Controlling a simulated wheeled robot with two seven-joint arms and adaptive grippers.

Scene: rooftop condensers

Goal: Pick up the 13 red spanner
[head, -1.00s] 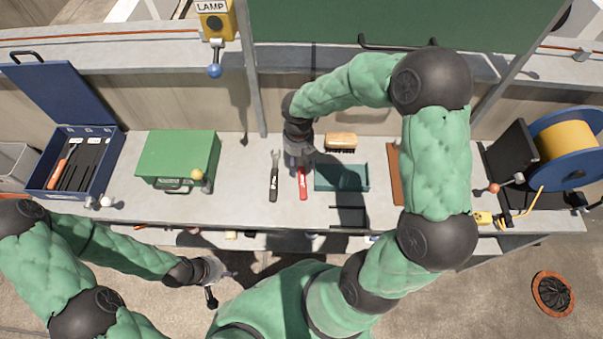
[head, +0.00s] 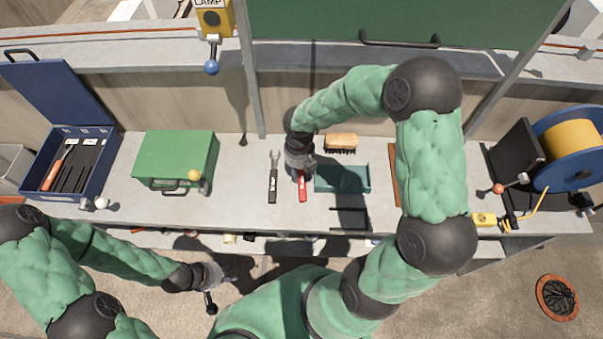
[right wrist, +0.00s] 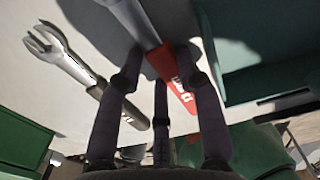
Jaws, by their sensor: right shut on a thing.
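The red-handled spanner (head: 302,188) lies on the grey bench with its handle toward me; its upper part is hidden under my right gripper in the head view. In the right wrist view, its red handle (right wrist: 180,84) with a white mark sits between the fingers of my right gripper (right wrist: 165,85), which is shut on it. A black-handled spanner (head: 273,180) lies just to the left; its open jaw and dark handle also show in the right wrist view (right wrist: 75,65). My left gripper (head: 222,280) is off the bench's front edge, at lower left; its finger opening is too small to tell.
A teal tray (head: 368,180) is right of the red spanner, with a brush (head: 341,141) behind it. A green box (head: 178,155) and a blue toolbox (head: 103,185) stand left. A cable reel (head: 575,150) is at right. Bench between green box and spanners is clear.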

